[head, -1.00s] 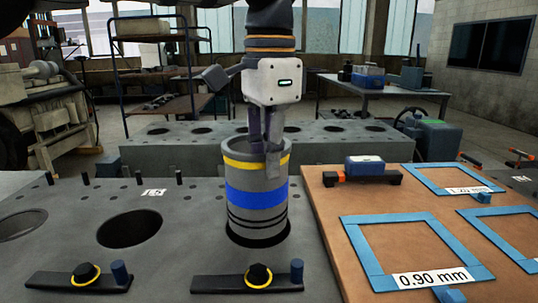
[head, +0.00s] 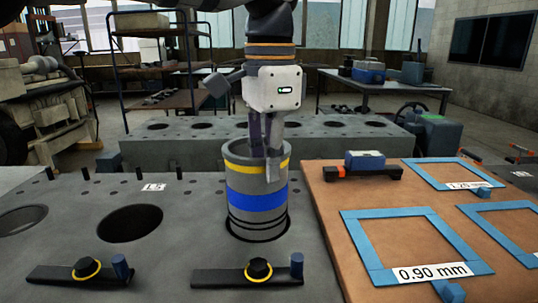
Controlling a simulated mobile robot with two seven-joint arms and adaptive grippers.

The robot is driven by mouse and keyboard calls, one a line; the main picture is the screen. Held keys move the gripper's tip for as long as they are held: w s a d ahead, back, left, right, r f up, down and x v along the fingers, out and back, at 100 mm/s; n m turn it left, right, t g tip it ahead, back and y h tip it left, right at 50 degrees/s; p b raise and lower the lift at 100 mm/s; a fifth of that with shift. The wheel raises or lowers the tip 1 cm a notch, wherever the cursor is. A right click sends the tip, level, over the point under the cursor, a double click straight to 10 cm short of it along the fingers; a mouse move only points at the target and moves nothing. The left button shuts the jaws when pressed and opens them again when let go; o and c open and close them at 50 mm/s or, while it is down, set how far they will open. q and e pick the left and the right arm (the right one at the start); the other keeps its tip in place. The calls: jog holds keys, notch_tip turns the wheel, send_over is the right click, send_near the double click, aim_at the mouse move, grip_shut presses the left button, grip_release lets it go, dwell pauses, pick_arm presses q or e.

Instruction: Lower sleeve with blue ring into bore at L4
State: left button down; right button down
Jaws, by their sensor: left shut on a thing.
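The grey sleeve (head: 256,178) has a yellow band near its top, a blue ring (head: 257,198) around its middle and dark grooves low down. It stands upright at a round bore (head: 233,231) in the grey engine block (head: 185,235). Its lower end is at the bore, with the dark opening showing around its base; how deep it sits is hard to tell. My left gripper (head: 265,168) points straight down and is shut on the sleeve's upper wall, one finger showing outside the near rim. My right gripper is out of view.
An empty bore (head: 130,223) lies to the left. Black clamp bars (head: 247,274) with knobs lie along the near side of the block. A brown table (head: 345,215) with blue frames (head: 385,240) and a small blue-topped device (head: 365,162) stands on the right.

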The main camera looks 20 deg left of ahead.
aim_at(269, 220)
pick_arm(q)
jog(key=shift+f, duration=1.05)
dwell(0.4)
jog(key=shift+f, duration=1.7)
jog(key=shift+f, duration=1.7)
